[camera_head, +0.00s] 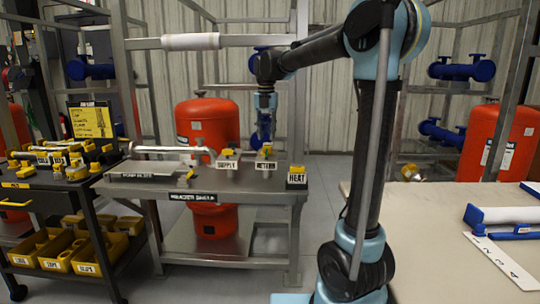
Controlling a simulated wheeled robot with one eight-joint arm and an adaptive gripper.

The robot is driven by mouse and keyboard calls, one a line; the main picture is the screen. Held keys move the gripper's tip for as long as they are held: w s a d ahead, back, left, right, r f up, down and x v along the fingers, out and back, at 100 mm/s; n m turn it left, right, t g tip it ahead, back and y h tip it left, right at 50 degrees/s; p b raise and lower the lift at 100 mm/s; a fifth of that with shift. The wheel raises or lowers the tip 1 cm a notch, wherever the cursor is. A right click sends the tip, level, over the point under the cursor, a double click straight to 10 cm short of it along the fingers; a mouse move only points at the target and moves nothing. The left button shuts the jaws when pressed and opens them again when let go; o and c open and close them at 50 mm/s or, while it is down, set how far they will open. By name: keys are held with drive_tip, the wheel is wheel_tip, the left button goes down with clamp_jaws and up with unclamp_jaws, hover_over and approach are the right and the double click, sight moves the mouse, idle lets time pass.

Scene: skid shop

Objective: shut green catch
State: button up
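I cannot make out any green catch in this view. My arm rises from the bottom middle and reaches left, and its far end comes down in front of the back frame. My gripper (263,132) seems to be at that end, above the back of the steel workbench, small and dark against blue parts. Its fingers are not clear, so I cannot tell whether it is open or holds anything. Yellow-topped fittings with signs SUPPLY (228,160), RETURN (265,160) and HEAT (296,175) sit on the bench.
The steel bench (240,188) stands before a red tank (207,125). A dark cart (50,181) with yellow parts and bins (62,250) is at left. A pale table (420,220) at right holds a blue-and-white part (505,215). Grey floor shows between bench and table.

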drive_tip(key=m, duration=0.4)
drive_tip(key=shift+r+m, duration=0.3)
drive_tip(key=shift+m, duration=0.4)
drive_tip(key=m, duration=0.3)
drive_tip(key=shift+r+m, duration=0.25)
drive_tip(key=shift+m, duration=0.05)
drive_tip(key=shift+r+m, duration=0.15)
drive_tip(key=shift+m, duration=1.45)
drive_tip(key=shift+r+m, duration=0.2)
drive_tip(key=shift+m, duration=0.85)
drive_tip(key=shift+r+m, duration=0.2)
drive_tip(key=shift+m, duration=0.85)
